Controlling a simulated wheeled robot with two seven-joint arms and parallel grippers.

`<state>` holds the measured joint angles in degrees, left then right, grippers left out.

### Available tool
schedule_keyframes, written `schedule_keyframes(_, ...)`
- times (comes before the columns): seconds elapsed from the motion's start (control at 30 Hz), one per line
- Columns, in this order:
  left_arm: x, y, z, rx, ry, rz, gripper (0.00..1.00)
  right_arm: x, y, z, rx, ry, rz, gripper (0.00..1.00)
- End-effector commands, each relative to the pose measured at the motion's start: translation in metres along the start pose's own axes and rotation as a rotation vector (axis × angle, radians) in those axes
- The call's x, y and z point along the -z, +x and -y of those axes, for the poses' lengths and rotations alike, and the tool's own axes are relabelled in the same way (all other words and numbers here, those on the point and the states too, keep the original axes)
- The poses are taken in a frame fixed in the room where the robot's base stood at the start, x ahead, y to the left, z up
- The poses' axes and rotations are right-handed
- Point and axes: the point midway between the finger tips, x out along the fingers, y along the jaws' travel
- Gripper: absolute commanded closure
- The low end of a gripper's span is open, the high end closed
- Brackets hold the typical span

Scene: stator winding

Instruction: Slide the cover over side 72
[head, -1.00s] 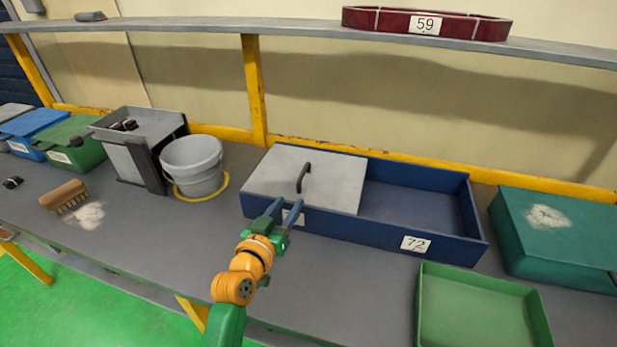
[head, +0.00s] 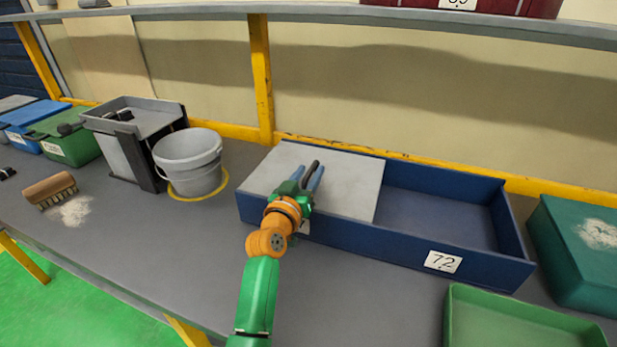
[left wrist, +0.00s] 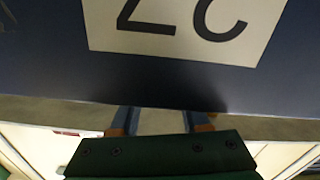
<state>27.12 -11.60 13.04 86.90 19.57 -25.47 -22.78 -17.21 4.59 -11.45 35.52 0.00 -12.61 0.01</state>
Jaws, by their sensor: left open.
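A long dark blue box (head: 400,241) stands on the bench. A flat light grey cover (head: 350,187) lies over its left part. The right part, above the white label 72 (head: 443,261), is open and looks empty. The cover has a black handle (head: 314,164), partly hidden by my gripper. My left gripper (head: 308,172) is open over the cover, its blue fingers at the handle; I cannot tell whether they touch it. In the left wrist view the fingers (left wrist: 160,121) show apart, below an upside-down, cut-off label (left wrist: 185,25) on the box.
A green tray (head: 500,325) lies in front of the box, and a teal box (head: 585,255) stands right of it. A grey bucket (head: 188,165) stands to the left, with a brush (head: 50,188) beyond. A shelf (head: 330,22) runs above. The bench in front of the cover is clear.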

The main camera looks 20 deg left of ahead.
Motion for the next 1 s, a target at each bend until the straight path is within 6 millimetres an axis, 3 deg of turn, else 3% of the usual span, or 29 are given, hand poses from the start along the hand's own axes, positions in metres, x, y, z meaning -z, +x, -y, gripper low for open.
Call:
schedule_keyframes(0.1, 0.0003, -0.0002, 0.0000, 0.000, 0.000, 0.000, 0.54, 0.0003, -0.0005, 0.0001, 0.000, 0.000, -0.001, 0.50)
schedule_keyframes(0.27, 0.0002, -0.0003, 0.0001, 0.000, 0.000, 0.000, 0.97, 0.0004, -0.0005, 0.0002, 0.000, 0.000, -0.001, 0.50)
schedule_keyframes(0.3, 0.0002, -0.0004, 0.0001, 0.000, 0.000, 0.000, 1.00, 0.0005, -0.0005, 0.0002, 0.000, 0.000, -0.001, 0.50)
schedule_keyframes(1.0, -0.0001, -0.0005, 0.0004, 0.001, 0.000, 0.000, 1.00, 0.0004, -0.0004, 0.0004, 0.001, 0.000, -0.001, 0.50)
